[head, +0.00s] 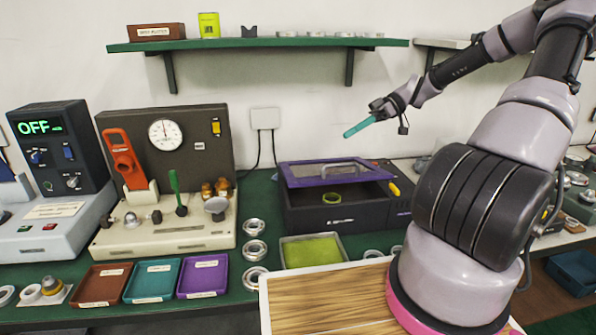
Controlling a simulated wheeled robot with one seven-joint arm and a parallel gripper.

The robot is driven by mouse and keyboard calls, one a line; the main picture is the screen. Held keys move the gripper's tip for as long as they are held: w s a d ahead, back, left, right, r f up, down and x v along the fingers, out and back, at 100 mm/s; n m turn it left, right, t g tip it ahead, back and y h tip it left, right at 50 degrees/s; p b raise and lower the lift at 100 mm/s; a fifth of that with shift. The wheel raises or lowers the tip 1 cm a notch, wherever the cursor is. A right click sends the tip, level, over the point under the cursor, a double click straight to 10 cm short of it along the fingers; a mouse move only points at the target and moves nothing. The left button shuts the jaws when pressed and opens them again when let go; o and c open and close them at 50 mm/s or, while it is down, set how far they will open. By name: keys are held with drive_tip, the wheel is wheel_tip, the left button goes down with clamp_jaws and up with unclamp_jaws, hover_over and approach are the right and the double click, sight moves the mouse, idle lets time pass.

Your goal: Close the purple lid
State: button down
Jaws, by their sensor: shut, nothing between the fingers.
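The purple lid (336,173) is a purple-framed panel with a clear-looking middle and a pale handle. It is raised at a tilt over a dark box (345,216) on the green bench, leaving a gap at the front. Inside the box, a yellow-green ring (332,198) shows. My gripper (358,128), with teal fingers, is in the air above and behind the lid's right part in the picture, apart from it. It is shut and empty.
A shelf (260,43) runs along the wall above. A green-filled tray (311,250) and metal rings (254,250) lie before and left of the box. A test machine (165,222), coloured trays (203,275) and a device reading OFF (55,150) stand left.

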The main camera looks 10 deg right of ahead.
drive_tip(key=s+a+r+n+h, duration=0.2)
drive_tip(key=a+h, duration=0.1)
drive_tip(key=a, duration=0.5)
hover_over(300, 182)
drive_tip(key=f, duration=0.7)
drive_tip(key=shift+w+d, duration=0.15)
drive_tip(key=shift+w, duration=0.2)
drive_tip(key=f, duration=0.3)
drive_tip(key=shift+s+f, duration=0.2)
drive_tip(key=shift+s, duration=0.15)
drive_tip(key=shift+s+f, duration=0.1)
drive_tip(key=shift+f, duration=0.3)
